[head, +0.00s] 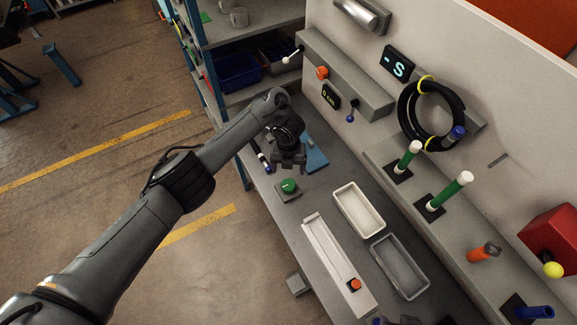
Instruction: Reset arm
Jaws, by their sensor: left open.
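My left arm reaches in from the lower left. My left gripper (287,162) is open over the far left part of the grey workbench (290,215). It hangs above and near a blue flat piece (314,150) and a dark rod with a blue end (262,159). I see nothing held between its fingers. A green button on a small base (288,187) stands just in front of it. A coiled black hose (403,112) with yellow ties and a blue end hangs on the back panel. My right gripper is not in view.
A cream tray (338,199), a grey tray (375,250) and a long white tray with an orange part (322,250) lie on the bench. Green posts (450,192) stand on the right ledge near a red box (556,240). A blue shelf rack (207,80) stands behind left.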

